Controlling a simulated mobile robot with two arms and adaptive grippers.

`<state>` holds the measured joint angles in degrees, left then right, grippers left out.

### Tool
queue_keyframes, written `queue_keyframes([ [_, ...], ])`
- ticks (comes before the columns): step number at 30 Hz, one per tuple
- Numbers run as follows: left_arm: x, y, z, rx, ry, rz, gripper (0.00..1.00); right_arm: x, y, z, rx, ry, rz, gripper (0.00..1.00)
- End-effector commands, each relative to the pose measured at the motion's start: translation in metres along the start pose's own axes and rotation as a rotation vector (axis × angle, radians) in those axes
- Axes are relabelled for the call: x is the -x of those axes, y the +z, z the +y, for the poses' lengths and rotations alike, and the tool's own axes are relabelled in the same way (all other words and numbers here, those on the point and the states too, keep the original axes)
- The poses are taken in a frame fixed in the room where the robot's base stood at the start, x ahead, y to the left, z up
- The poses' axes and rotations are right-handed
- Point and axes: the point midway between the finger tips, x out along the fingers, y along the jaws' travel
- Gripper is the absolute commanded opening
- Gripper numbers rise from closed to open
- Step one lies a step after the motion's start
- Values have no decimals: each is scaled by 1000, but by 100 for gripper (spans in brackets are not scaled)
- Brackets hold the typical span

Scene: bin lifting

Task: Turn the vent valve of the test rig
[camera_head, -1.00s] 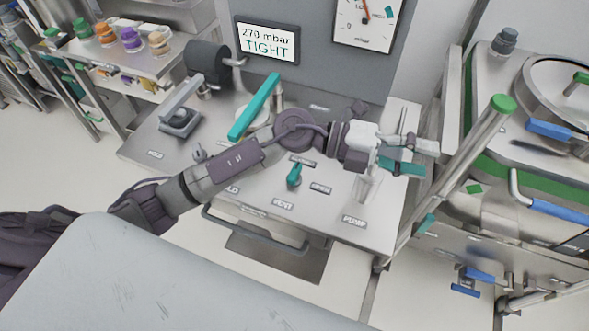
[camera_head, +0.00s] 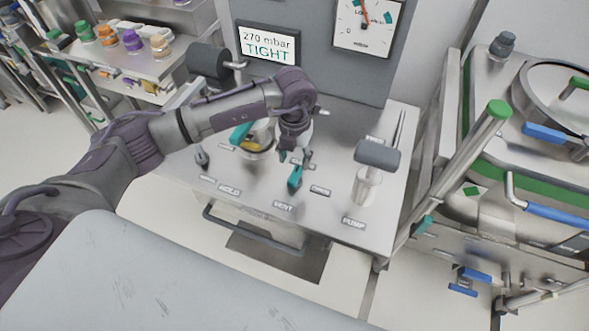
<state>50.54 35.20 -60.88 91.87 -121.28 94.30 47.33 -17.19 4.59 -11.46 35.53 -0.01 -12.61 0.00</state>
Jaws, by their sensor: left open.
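The vent valve (camera_head: 295,177) is a small teal handle on the steel bench top of the test rig, just behind the VENT label (camera_head: 283,206). Its handle points roughly toward the near edge of the bench. My left gripper (camera_head: 294,157) points down just behind and above the handle, with its fingers apart and nothing seen between them. I cannot tell whether a fingertip touches the handle. The rig's display (camera_head: 268,44) reads 270 mbar TIGHT. My right gripper is not in view.
The pump (camera_head: 377,155) with its dark grey handle stands right of the valve. A long teal lever (camera_head: 241,133) and a yellow-and-black part (camera_head: 256,141) are partly hidden behind my left arm. A gauge (camera_head: 365,22) is at the back. Steel equipment stands at right.

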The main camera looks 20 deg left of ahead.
Motion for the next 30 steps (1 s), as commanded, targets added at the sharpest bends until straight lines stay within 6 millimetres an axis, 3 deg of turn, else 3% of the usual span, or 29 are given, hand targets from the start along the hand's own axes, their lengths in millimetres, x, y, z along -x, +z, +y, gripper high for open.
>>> queue_keyframes([
  [6,-42,-1,-1,-1,-1,3,50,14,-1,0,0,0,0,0],
  [10,-59,0,-1,0,-1,1,50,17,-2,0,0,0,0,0],
  [15,-71,0,-1,-2,-2,0,50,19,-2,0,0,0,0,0],
  [23,-72,0,-1,-2,-2,-1,50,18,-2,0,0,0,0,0],
  [30,-72,0,-1,-2,-2,-1,13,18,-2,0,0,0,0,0],
])
